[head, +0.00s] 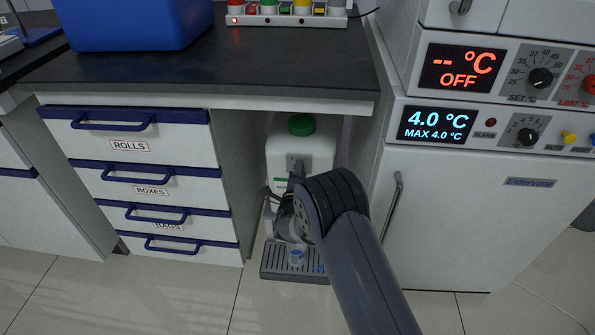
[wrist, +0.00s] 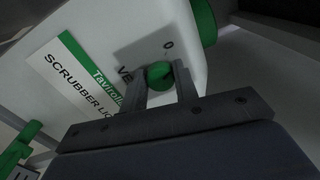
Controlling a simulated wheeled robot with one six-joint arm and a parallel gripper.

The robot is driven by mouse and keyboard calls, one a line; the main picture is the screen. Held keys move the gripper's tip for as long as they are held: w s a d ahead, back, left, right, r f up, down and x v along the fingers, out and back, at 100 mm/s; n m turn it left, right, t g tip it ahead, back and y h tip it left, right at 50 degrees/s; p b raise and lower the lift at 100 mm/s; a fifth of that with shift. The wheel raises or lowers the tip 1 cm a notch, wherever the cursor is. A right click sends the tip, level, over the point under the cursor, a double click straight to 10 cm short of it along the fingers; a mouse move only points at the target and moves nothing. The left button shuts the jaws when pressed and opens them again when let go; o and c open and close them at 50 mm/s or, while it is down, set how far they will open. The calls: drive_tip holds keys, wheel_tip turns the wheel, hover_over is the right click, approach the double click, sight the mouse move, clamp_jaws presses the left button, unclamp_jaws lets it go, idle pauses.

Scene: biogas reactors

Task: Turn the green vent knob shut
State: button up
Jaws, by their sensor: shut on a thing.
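The green vent knob (wrist: 160,73) is on the face of a white canister (wrist: 150,30), just below the lettering "VE" and a "0" mark. My gripper (wrist: 160,88) has its two fingers on either side of the knob, closed on it. In the head view the canister (head: 301,148) stands in the open bay under the counter, and my wrist and arm cover its lower front. The knob and my fingertips are hidden there.
A green cap (head: 302,124) tops the canister, close under the counter (head: 230,65). A grey drip tray (head: 292,262) lies on the floor below. Drawers (head: 150,135) stand left and a fridge (head: 470,210) right, leaving a narrow bay. A green tap-like part (wrist: 22,145) shows lower left in the wrist view.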

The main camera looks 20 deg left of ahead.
drive_tip(key=shift+n, duration=1.9)
drive_tip(key=o, duration=1)
drive_tip(key=shift+c, duration=0.2)
drive_tip(key=shift+p, duration=0.3)
drive_tip(key=p+v, duration=0.3)
drive_tip(key=v, duration=0.7)
drive_tip(key=shift+s, duration=0.4)
drive_tip(key=shift+w+d, duration=0.1)
